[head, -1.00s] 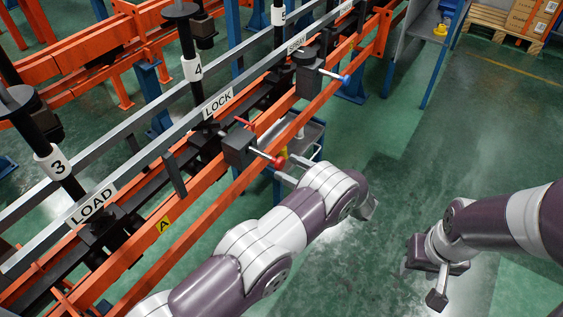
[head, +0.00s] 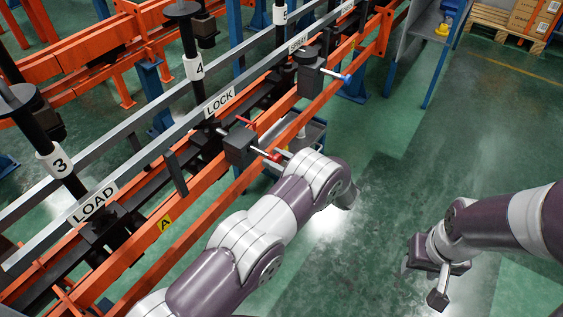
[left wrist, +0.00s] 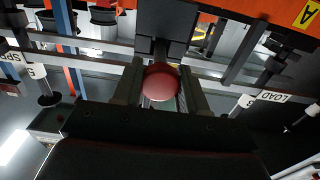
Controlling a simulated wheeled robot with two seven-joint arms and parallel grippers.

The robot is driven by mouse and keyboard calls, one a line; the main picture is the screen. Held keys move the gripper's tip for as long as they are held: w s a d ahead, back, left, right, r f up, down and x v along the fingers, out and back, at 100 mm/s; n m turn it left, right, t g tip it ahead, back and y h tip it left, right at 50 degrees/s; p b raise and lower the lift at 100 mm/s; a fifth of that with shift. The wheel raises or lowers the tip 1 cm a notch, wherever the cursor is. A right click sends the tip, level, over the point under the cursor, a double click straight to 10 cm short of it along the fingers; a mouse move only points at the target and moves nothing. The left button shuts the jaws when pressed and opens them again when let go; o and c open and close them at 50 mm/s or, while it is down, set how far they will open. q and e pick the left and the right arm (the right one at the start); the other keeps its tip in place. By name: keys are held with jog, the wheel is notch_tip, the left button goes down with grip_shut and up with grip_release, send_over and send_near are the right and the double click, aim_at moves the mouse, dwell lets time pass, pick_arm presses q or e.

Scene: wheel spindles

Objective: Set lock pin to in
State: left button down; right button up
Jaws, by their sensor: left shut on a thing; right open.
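The lock pin is a metal rod with a red ball knob (head: 275,156). It sticks out to the right of a dark block (head: 240,146) on the orange rail by the LOCK label (head: 220,101). My left gripper (head: 279,154) is shut on the knob; its fingers are partly hidden by my wrist in the head view. In the left wrist view the red knob (left wrist: 161,82) sits between the two fingers (left wrist: 160,88), with the dark block (left wrist: 167,25) beyond it. My right gripper (head: 437,283) is open and empty over the floor at the right.
Another block with a blue-knobbed pin (head: 345,79) is further up the rail. Numbered black spindles (head: 193,68) stand along the grey bars. A grey tray (head: 309,136) lies below the rail near my left gripper. The floor (head: 400,190) between my arms is clear.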

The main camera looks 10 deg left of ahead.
pick_arm(q)
jog(key=shift+x, duration=0.95)
jog(key=shift+d+r, duration=0.1)
jog(key=c, duration=0.8)
grip_release()
jog(key=shift+c, duration=0.2)
jog(key=shift+o, duration=0.9)
jog(key=shift+a, duration=0.2)
jog(key=v, duration=1.2)
jog(key=shift+d, duration=0.35)
